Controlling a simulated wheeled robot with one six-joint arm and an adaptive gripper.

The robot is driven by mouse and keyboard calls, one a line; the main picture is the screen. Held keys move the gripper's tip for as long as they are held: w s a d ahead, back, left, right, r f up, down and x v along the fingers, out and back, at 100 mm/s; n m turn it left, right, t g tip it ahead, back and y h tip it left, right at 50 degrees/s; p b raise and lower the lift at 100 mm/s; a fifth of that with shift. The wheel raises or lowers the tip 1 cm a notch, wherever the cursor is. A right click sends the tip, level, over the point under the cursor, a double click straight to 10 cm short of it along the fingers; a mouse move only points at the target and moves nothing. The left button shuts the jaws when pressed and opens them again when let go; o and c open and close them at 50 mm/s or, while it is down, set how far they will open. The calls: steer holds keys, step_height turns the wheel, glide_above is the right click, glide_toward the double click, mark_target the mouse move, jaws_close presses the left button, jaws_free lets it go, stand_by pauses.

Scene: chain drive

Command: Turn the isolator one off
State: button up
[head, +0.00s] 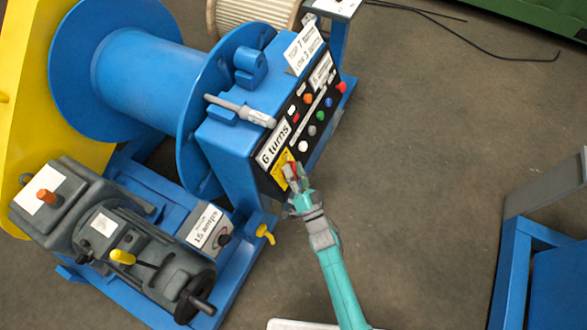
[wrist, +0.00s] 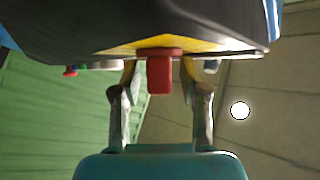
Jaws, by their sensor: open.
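The isolator's red handle (wrist: 159,75) shows in the wrist view, standing out from a yellow plate (wrist: 165,42) on the panel's face. My gripper (wrist: 158,82) is open, with one finger on each side of the handle. A small gap shows on both sides, so the fingers do not appear to press on it. In the head view my gripper (head: 294,176) is at the panel's lower corner, over the yellow plate (head: 281,164), and hides most of the red handle (head: 294,169). The "one" marking is not readable.
The dark panel (head: 298,121) carries several coloured buttons above my gripper. A yellow lever (head: 265,234) juts out just below left, near a grey "15 amps" box (head: 207,228). Open floor (head: 430,160) lies to the right, with a blue frame (head: 515,250) beyond.

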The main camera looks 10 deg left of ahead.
steer(key=shift+w+a, duration=0.15)
steer(key=shift+w, duration=0.05)
jaws_close()
